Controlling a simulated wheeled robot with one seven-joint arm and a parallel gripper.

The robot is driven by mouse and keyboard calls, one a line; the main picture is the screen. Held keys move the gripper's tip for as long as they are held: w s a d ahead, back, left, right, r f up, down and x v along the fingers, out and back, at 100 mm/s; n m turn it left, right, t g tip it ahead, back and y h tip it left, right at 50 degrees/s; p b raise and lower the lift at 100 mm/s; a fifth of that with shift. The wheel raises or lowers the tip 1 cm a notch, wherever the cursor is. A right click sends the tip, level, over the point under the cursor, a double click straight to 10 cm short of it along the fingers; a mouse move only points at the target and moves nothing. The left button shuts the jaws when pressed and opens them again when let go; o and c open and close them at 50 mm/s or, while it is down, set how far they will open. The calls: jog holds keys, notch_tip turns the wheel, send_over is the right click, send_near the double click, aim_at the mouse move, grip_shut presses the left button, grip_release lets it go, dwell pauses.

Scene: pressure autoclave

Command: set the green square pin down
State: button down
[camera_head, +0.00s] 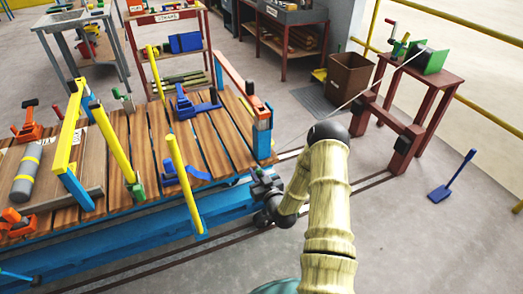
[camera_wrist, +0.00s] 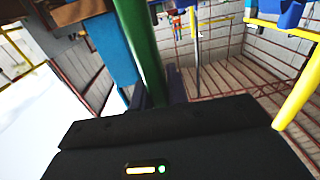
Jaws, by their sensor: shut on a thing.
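The green square pin (camera_wrist: 141,45) shows in the wrist view as a long green bar. It runs from the top edge down between my two dark fingers. My gripper (camera_wrist: 157,90) is shut on it; the pin's far end is out of that view. In the head view my gripper (camera_head: 262,184) is at the right front corner of the slatted wooden bench, near a blue post. I cannot make out the pin there.
The wooden bench (camera_head: 150,135) carries yellow bars, blue and orange clamps and a grey cylinder (camera_head: 25,174). A blue post (camera_head: 262,135) with an orange top stands at its right end. A dark red stand (camera_head: 405,140) is to the right. A blue shovel (camera_head: 452,178) lies on open floor.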

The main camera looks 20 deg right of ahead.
notch_tip(320, 180, down, 5)
jog(key=s+a+m+h, duration=0.1)
jog(key=s+a, duration=0.1)
jog(key=shift+s+f, duration=0.15)
jog(key=shift+s, duration=0.25)
jog(key=shift+w, duration=0.1)
